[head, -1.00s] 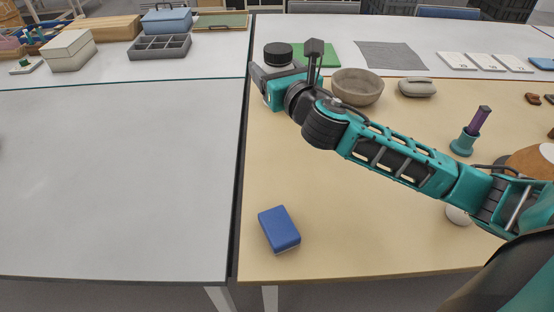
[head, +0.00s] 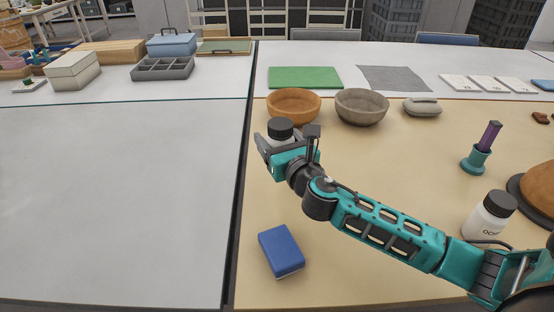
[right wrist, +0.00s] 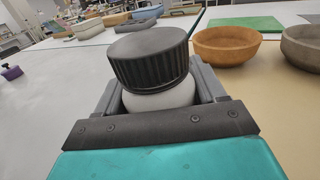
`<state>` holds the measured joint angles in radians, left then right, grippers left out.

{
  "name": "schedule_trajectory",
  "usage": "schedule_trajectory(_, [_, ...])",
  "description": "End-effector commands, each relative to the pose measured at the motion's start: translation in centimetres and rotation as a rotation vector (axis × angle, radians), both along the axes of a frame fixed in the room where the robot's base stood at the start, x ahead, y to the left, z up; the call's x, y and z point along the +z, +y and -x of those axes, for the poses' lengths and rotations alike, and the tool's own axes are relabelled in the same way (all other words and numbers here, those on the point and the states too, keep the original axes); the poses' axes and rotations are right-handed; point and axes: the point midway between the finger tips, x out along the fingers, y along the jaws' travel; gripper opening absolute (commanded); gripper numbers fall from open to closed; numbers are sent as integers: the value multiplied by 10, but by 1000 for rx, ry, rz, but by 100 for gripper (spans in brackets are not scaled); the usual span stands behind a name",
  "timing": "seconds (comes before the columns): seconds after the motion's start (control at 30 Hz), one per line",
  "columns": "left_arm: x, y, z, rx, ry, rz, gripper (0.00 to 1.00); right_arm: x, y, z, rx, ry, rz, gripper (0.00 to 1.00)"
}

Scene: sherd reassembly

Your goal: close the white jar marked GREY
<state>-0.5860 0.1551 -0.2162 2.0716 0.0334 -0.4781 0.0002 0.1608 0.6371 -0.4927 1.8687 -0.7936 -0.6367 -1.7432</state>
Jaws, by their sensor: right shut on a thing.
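A white jar (head: 279,140) with a ribbed black lid (head: 280,128) is in my right gripper (head: 274,150), left of centre in the head view. The right wrist view shows the lid (right wrist: 150,57) on top of the jar, with the white body (right wrist: 160,96) between the grey fingers. The gripper is shut on the jar. No label shows on its visible side, and the fingers hide its lower part. I cannot tell whether the jar touches the table. My left gripper is not in view.
An orange bowl (head: 294,106) and a grey bowl (head: 362,107) stand behind the gripper. A blue block (head: 281,251) lies in front. Another white jar (head: 487,218) with a black lid, its label partly readable as "OCH", stands at right. The table's left part (head: 120,190) is clear.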

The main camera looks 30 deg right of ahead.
Motion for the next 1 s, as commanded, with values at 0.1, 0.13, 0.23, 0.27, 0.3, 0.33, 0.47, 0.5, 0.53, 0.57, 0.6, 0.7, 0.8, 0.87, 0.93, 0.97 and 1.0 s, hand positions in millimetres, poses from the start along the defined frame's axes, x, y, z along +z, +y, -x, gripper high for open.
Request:
schedule_trajectory(0.1, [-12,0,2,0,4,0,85,-17,0,0,-1,0,0,0])
schedule_trajectory(0.13, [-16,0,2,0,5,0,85,-24,0,0,-1,1,-2,0])
schedule_trajectory(0.23, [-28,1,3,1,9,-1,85,-43,0,0,-2,0,-1,0])
schedule_trajectory(0.27, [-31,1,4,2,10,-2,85,-46,0,0,-2,-1,-1,0])
schedule_trajectory(0.3, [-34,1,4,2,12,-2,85,-51,0,0,-1,-1,-1,0])
schedule_trajectory(0.33, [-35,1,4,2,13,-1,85,-53,0,0,-1,-2,-1,0])
schedule_trajectory(0.47, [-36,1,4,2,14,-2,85,-57,0,0,-1,-2,-1,0])
schedule_trajectory(0.5, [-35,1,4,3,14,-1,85,-56,0,0,-1,-2,-1,0])
schedule_trajectory(0.53, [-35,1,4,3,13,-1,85,-56,0,0,-1,-2,-1,0])
schedule_trajectory(0.57, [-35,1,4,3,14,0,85,-55,0,0,-1,-2,-1,0])
schedule_trajectory(0.6, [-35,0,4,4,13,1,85,-55,0,0,0,-2,-1,0])
schedule_trajectory(0.7, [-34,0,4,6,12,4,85,-56,0,0,0,-2,0,0])
schedule_trajectory(0.8, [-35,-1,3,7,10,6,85,-59,0,0,0,-2,-1,0])
schedule_trajectory(0.87, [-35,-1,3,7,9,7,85,-60,0,0,0,1,-1,72])
schedule_trajectory(0.93, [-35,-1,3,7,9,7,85,-60,0,0,0,1,-1,79])
schedule_trajectory(0.97, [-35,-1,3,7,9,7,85,-60,0,0,0,1,-1,82])
schedule_trajectory(1.0, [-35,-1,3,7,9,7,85,-60,0,0,0,1,-1,86])
